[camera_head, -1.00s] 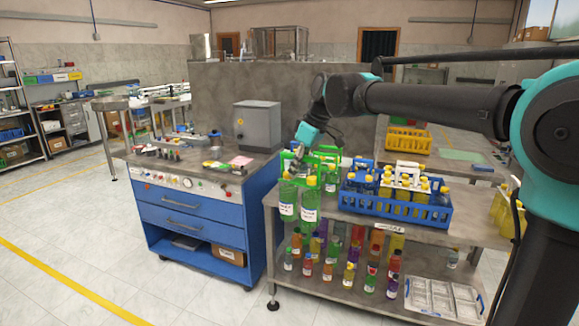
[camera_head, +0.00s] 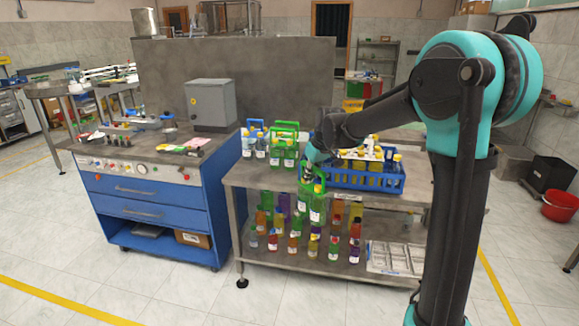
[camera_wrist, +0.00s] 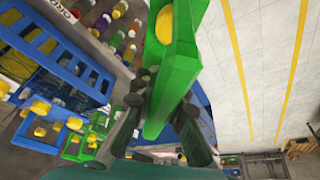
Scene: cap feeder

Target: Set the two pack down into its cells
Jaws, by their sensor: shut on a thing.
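The two pack (camera_head: 317,205) is a green carrier with green bottles, and it hangs below my gripper (camera_head: 316,172) by its handle. It is in front of the shelf table's front edge, near the front left corner of the blue crate (camera_head: 365,182). In the wrist view the green carrier (camera_wrist: 186,62) runs up from between the fingers of my gripper (camera_wrist: 160,118), with one yellow cap showing. The crate (camera_wrist: 75,45) shows at the left of that view. The crate holds several yellow-capped bottles in white carriers. Its free cells are hard to make out in the head view.
Another green carrier with bottles (camera_head: 285,150) and a blue carrier (camera_head: 255,143) stand left of the crate on the table. Many coloured bottles (camera_head: 294,240) and a grey tray (camera_head: 396,258) are on the lower shelf. A blue cabinet (camera_head: 150,212) stands at left.

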